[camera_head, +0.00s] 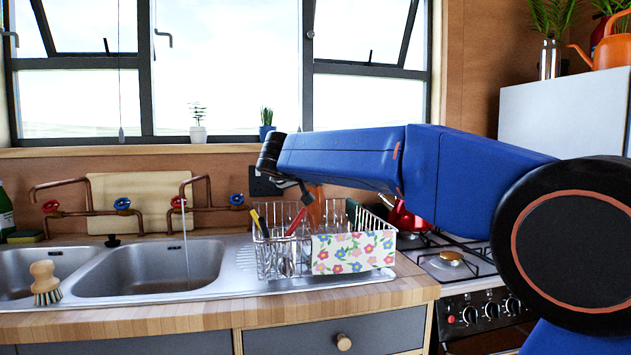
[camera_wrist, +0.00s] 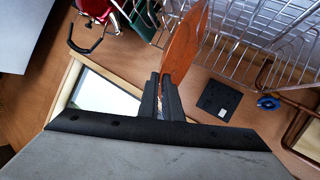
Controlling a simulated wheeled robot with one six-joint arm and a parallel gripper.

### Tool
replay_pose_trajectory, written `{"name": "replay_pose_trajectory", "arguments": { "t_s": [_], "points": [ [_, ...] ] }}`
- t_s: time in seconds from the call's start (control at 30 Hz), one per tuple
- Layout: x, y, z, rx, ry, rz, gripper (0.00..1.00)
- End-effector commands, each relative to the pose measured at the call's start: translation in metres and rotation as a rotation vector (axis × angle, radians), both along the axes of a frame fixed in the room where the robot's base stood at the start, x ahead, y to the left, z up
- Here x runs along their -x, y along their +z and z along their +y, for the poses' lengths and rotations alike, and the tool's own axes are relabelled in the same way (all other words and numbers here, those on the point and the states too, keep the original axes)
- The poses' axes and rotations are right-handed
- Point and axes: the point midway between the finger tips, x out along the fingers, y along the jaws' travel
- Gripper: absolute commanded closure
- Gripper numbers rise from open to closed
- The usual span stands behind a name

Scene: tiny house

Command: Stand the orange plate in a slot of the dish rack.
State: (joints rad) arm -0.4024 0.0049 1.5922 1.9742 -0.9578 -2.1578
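The orange plate (camera_wrist: 187,45) is seen nearly edge-on in the wrist view, its lower edge between the two dark fingers of my gripper (camera_wrist: 164,98), which is shut on it. In the head view the orange plate (camera_head: 316,205) shows upright at the dish rack (camera_head: 262,262), below my gripper (camera_head: 303,192), partly hidden by my arm and the rack's contents. Wires of the dish rack (camera_wrist: 235,60) also show in the wrist view beside the plate. I cannot tell whether the plate's lower edge sits in a slot.
A floral cloth (camera_head: 352,252) hangs on the rack's front. Utensils with yellow and red handles stand at its left; a dark green item (camera_head: 352,210) is inside. A red kettle (camera_head: 405,217) on the stove stands close at right. The sink (camera_head: 150,268) is left.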

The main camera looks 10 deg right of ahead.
Motion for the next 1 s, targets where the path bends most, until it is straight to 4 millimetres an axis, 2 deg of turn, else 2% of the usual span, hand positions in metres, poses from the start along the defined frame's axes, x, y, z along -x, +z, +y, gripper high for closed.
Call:
{"name": "replay_pose_trajectory", "arguments": {
  "t_s": [0.37, 0.4, 0.47, 0.8, 1.0],
  "points": [
    [0.0, -0.006, 0.0, 0.0, 0.0, -0.001, 1.0],
    [0.0, -0.006, 0.0, 0.0, 0.0, -0.001, 0.85],
    [0.0, -0.006, 0.0, 0.0, 0.0, -0.001, 0.73],
    [0.002, -0.006, 0.001, 0.0, 0.001, 0.0, 0.73],
    [0.02, 0.002, 0.012, 0.0, 0.002, -0.001, 0.73]
  ]
}}
